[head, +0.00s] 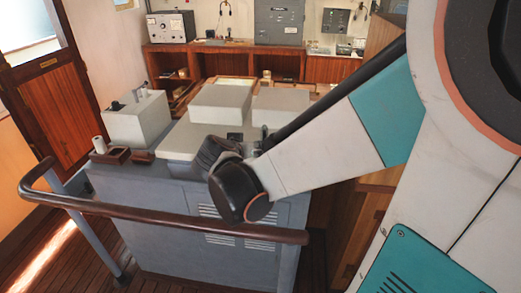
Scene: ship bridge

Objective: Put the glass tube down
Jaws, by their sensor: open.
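I cannot make out a glass tube in the head view. A small whitish upright cylinder (99,144) stands at the left end of the grey console (150,205), by a small brown box; I cannot tell what it is made of. My arm reaches in from the right and bends at a black joint in front of the console. A dark ridged part of my arm shows just behind that joint. My gripper cannot be made out; my arm may hide it. Part of the console top behind my arm is hidden.
A brown handrail (150,213) runs in front of the console. Pale grey boxes (220,103) and a grey block (137,119) stand on top. Behind are a wooden bench (222,48) with instruments and a wooden door (55,105) at left. Wooden floor shows at lower left.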

